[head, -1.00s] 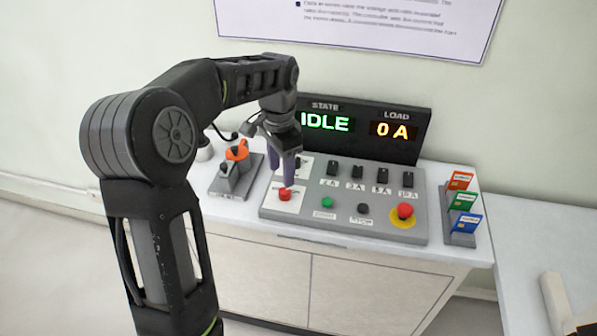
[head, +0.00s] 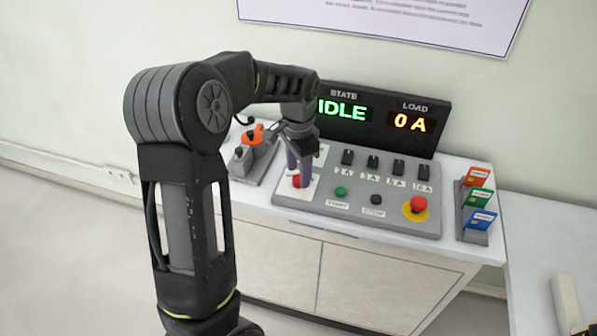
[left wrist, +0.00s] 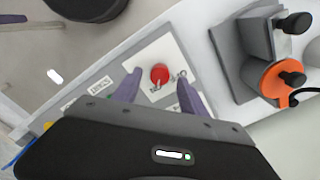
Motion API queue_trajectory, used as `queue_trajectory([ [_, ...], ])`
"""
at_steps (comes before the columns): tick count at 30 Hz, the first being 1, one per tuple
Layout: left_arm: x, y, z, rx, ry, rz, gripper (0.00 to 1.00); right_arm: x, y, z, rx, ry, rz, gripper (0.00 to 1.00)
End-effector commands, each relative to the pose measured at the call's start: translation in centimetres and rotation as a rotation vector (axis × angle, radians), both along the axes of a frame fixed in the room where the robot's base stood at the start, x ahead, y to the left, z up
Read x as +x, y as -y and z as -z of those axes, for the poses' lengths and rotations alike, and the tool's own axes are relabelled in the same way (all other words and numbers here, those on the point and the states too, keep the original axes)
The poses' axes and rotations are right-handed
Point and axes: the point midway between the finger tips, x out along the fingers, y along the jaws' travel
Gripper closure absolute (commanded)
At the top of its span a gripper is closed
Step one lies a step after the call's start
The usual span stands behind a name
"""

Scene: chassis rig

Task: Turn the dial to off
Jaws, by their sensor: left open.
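The dial (head: 297,181) is a small round red knob on a white plate at the left end of the grey control panel (head: 350,209). In the left wrist view the red knob (left wrist: 159,74) shows from above, with small marks beside it on the plate. My left gripper (head: 299,178) points down at the knob. In the left wrist view its two purple fingers (left wrist: 159,78) are apart, one on each side of the knob, with gaps visible. In the head view the fingers partly hide the knob. My right gripper is not in view.
Several black switches (head: 372,162), a green button (head: 340,191), a black button (head: 376,199) and a red mushroom button (head: 418,204) are on the panel. The display (head: 375,118) reads IDLE and 0 A. A grey device with an orange part (head: 253,136) stands left; a card rack (head: 474,218) stands right.

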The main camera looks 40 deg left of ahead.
Motion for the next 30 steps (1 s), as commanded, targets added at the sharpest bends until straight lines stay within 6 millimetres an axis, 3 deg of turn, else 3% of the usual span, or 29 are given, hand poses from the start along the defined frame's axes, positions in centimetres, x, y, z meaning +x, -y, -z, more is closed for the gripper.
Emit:
queue_trajectory([
  [4, -0.1, 0.0, 1.3, -0.001, -0.003, -0.001, 0.50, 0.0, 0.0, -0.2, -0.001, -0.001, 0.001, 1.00],
  [13, 0.0, 0.0, 1.6, 0.000, 0.000, -0.001, 0.50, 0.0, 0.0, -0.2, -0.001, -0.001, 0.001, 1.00],
  [30, 0.0, 0.0, 1.5, 0.000, 0.000, 0.000, 0.96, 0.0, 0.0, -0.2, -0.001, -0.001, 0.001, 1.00],
])
